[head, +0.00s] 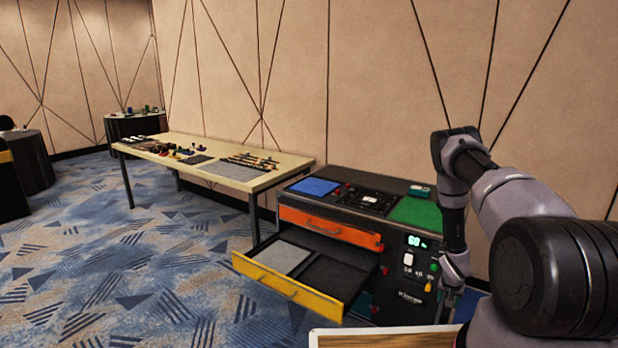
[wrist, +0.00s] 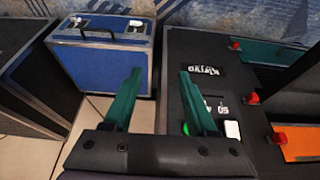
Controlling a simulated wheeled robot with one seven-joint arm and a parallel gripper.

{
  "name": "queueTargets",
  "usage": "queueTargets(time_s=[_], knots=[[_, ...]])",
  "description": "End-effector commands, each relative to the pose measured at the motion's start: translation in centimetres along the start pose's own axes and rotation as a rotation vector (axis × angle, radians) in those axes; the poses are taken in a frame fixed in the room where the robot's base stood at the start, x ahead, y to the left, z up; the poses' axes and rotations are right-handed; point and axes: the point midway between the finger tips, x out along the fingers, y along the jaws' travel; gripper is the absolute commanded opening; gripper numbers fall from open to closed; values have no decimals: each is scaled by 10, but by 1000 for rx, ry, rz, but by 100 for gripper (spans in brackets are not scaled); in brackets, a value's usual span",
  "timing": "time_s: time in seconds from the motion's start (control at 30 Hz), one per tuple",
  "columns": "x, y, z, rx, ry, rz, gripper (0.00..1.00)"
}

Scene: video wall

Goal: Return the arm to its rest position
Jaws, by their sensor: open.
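My gripper (head: 450,290) hangs down at the right side of the dark cabinet (head: 398,270) in the head view, at the end of my bent arm. In the wrist view my gripper (wrist: 158,95) shows two green fingers spread apart with nothing between them. The cabinet's dark panel (wrist: 208,125) with a white button and a green light lies by the right finger; I cannot tell whether they touch.
The yellow-fronted drawer (head: 292,289) stands pulled out; the orange drawer (head: 328,227) above looks shut. A blue case (wrist: 103,62) stands beyond the fingers. A long table (head: 215,140) with small items stands left. Carpet (head: 130,270) in front is clear.

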Motion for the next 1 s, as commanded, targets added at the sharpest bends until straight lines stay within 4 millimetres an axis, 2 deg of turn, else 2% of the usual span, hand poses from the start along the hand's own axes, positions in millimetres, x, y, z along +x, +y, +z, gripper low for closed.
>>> queueTargets(time_s=[0.03, 0.37, 0.57, 0.67, 0.77, 0.9, 0.97, 1.0], knots=[[-6, -4, -9, 2, 8, -4, 57], [-43, -19, -40, 15, 20, -6, 57], [-86, -35, -72, 30, 33, -13, 57], [-117, -45, -91, 38, 41, -20, 57], [-159, -57, -112, 49, 50, -31, 57], [-236, -77, -140, 63, 60, -57, 57], [-270, -83, -147, 67, 62, -70, 57], [-293, -87, -151, 69, 63, -79, 57]])
